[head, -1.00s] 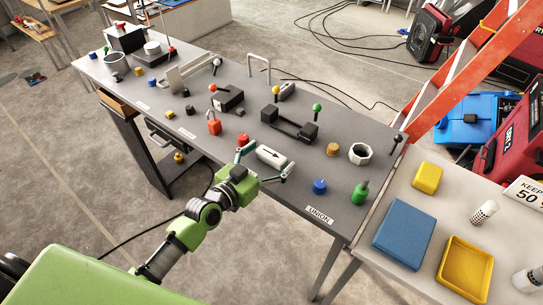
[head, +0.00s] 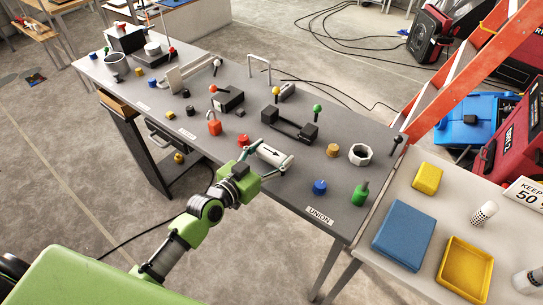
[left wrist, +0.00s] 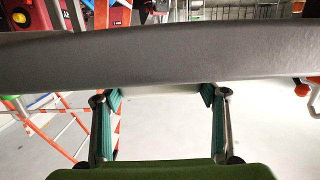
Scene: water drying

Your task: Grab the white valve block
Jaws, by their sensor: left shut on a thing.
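The white valve block (head: 271,154) with a black arrow on top lies at the front edge of the dark grey workbench (head: 345,190). My left gripper (head: 273,151) reaches it from the front left and is shut on it, one finger at each end of the block. In the left wrist view the two teal-padded fingers (left wrist: 160,98) stand apart, with a pale strip of the block (left wrist: 160,88) between their tips. The bench edge hides most of the block there. My right gripper is in neither view.
A side table (head: 440,220) holds yellow and blue trays.

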